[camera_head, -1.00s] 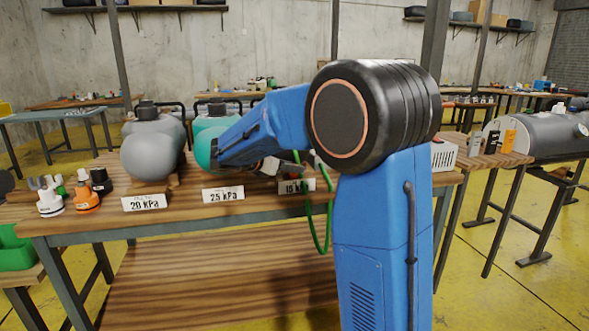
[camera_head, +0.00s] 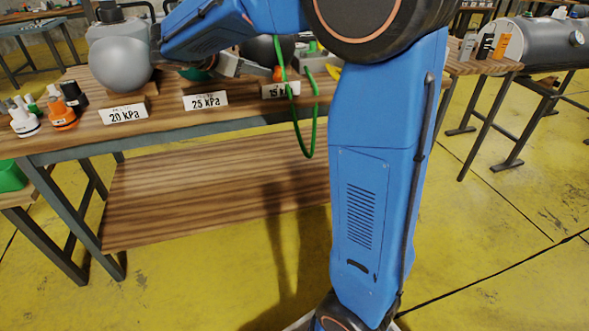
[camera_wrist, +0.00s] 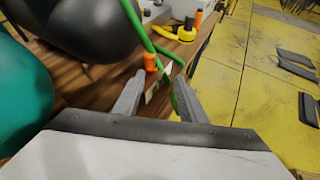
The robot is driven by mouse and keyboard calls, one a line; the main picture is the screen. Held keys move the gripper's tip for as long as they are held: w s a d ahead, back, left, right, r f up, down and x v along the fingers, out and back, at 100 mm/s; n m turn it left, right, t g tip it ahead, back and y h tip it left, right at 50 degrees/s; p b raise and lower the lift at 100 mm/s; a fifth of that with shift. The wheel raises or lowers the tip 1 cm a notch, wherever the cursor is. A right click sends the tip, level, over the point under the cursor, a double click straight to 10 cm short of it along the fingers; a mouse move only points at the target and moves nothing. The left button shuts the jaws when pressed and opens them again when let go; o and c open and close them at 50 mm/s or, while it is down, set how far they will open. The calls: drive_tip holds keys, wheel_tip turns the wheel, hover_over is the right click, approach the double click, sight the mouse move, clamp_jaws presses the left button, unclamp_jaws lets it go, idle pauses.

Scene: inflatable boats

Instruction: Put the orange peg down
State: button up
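An orange peg (camera_wrist: 150,62) shows in the wrist view just beyond my left fingertip, close to the table edge. Whether it touches that finger cannot be told.
The wooden table (camera_head: 160,112) holds a grey ball-shaped tank (camera_head: 120,65) and a teal one (camera_wrist: 20,100). A dark round one (camera_wrist: 85,25) is beside them. Yellow-handled pliers (camera_wrist: 175,33) and another orange piece (camera_wrist: 198,17) lie further right. Valves (camera_head: 62,112) stand at left.

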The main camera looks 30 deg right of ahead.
drive_tip(key=s+a+f+m+y, duration=0.2)
drive_tip(key=s+f+m+y, duration=0.2)
drive_tip(key=s, duration=0.7)
drive_tip(key=s+a+f+m+t+y, duration=0.1)
drive_tip(key=s+a+f+m+y, duration=0.2)
drive_tip(key=s+f+m, duration=0.3)
drive_tip(key=s+a+f+m+t+y, duration=0.1)
drive_tip(key=s+a+f+m+y, duration=0.2)
drive_tip(key=s+m, duration=0.6)
drive_tip(key=s+f+y, duration=0.2)
drive_tip(key=s+f, duration=0.1)
drive_tip(key=s, duration=0.6)
drive_tip(key=shift+a+m+y, duration=0.15)
drive_tip(key=shift+m+y, duration=0.15)
drive_tip(key=shift+y, duration=0.1)
drive_tip(key=shift+s, duration=0.1)
